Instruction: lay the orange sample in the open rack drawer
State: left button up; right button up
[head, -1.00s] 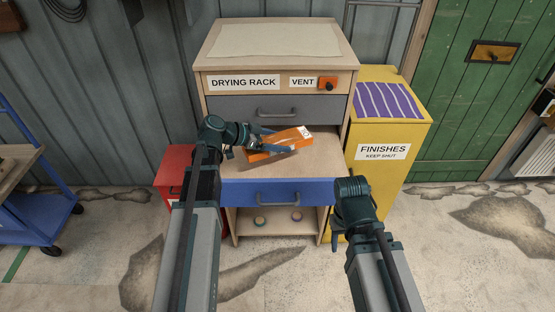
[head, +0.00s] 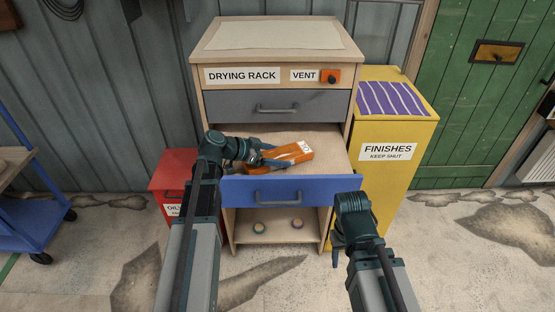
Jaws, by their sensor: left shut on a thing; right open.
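The orange sample (head: 294,152), a flat block with a white label at its far right end, is over the open blue drawer (head: 310,190) of the drying rack. My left gripper (head: 272,160) is shut on the sample near its left part. I cannot tell whether the sample touches the drawer's wooden floor. The drawer is pulled out, with bare floor around the sample. My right gripper (head: 338,245) is open and empty, low in front of the drawer's right end; its fingers are mostly hidden.
The grey drawer (head: 310,103) above is shut. A yellow finishes cabinet (head: 398,180) stands close on the right and a red bin (head: 172,175) on the left. Two small round things lie on the lower shelf (head: 278,230). A blue cart (head: 30,230) is at far left.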

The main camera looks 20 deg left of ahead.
pick_arm(q)
jog(key=shift+f, duration=0.2)
jog(key=o, duration=1.4)
jog(key=shift+r, duration=0.1)
jog(key=shift+c, duration=0.2)
jog(key=shift+r, duration=0.1)
jog(key=shift+r, duration=0.2)
jog(key=p+v, duration=0.5)
jog(key=v, duration=0.5)
jog(key=shift+s+a+r, duration=0.15)
jog(key=shift+s+a, duration=0.05)
jog(key=shift+a, duration=0.05)
jog(key=shift+s+a+r+p, duration=0.2)
jog(key=shift+s+a+p, duration=0.15)
jog(key=shift+s+a, duration=0.1)
